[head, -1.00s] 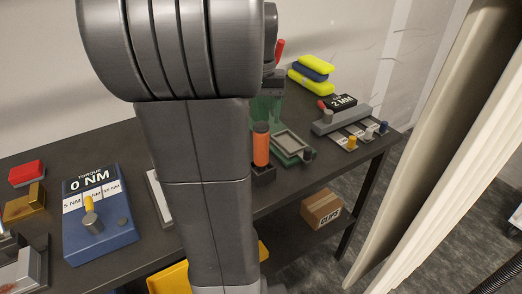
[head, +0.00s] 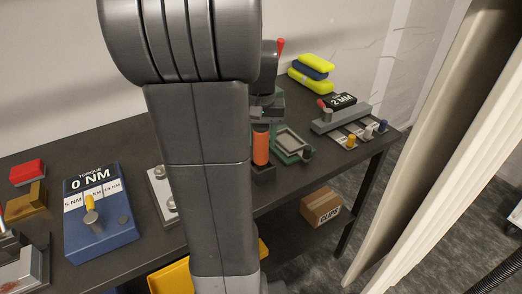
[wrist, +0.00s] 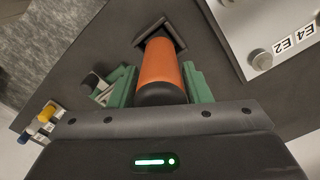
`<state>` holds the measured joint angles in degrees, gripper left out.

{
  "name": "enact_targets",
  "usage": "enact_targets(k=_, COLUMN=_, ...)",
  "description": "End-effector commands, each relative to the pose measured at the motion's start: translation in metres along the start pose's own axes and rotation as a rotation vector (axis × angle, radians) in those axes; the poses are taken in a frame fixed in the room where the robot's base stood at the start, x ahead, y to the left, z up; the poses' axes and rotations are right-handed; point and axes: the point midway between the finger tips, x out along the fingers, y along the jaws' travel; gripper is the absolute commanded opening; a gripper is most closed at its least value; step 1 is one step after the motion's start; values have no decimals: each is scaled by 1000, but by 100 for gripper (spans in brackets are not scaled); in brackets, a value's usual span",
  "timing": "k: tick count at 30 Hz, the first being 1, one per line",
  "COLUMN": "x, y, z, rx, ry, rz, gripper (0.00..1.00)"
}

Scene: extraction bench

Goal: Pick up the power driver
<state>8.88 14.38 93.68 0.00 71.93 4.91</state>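The power driver looks to be the upright orange cylinder (head: 261,147) with a black end, standing in a dark square holder (head: 263,173) on the bench. In the wrist view its orange body (wrist: 160,66) points away from the camera, its black end nearest. My gripper (wrist: 160,72) has one green finger on each side of the driver. Narrow gaps seem to show beside the orange body, so it looks open around it. In the head view my gripper (head: 264,125) is at the driver's top, partly hidden behind my arm.
A green-framed tray (head: 291,142) stands close right of the driver. Beyond it are a grey switch block (head: 340,118) and a "2 MM" display (head: 342,100). A blue torque box (head: 98,225) is at left. A white panel (wrist: 285,45) lies near the holder. A cardboard box (head: 321,207) sits below.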

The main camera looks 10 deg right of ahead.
Motion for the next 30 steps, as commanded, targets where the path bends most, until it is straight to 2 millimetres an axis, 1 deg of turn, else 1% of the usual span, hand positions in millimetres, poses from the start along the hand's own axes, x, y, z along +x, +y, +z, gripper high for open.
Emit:
enact_targets(k=1, x=0, y=0, z=0, rx=0, ry=0, rz=0, gripper=33)
enact_targets(k=3, x=0, y=0, z=0, rx=0, ry=0, rz=0, gripper=20)
enact_targets(k=4, x=0, y=0, z=0, rx=0, ry=0, rz=0, gripper=14)
enact_targets(k=11, x=-2, y=0, z=0, rx=0, ry=2, rz=0, gripper=15)
enact_targets(k=14, x=-7, y=0, z=0, rx=0, ry=3, rz=0, gripper=15)
enact_targets(k=17, x=-20, y=0, z=-1, rx=0, ry=6, rz=0, gripper=15)
enact_targets(k=24, x=-67, y=0, z=-1, rx=0, ry=7, rz=0, gripper=15)
enact_targets(k=27, x=-83, y=0, z=-1, rx=0, ry=4, rz=0, gripper=15)
enact_targets(k=30, x=-94, y=0, z=-1, rx=0, ry=3, rz=0, gripper=15)
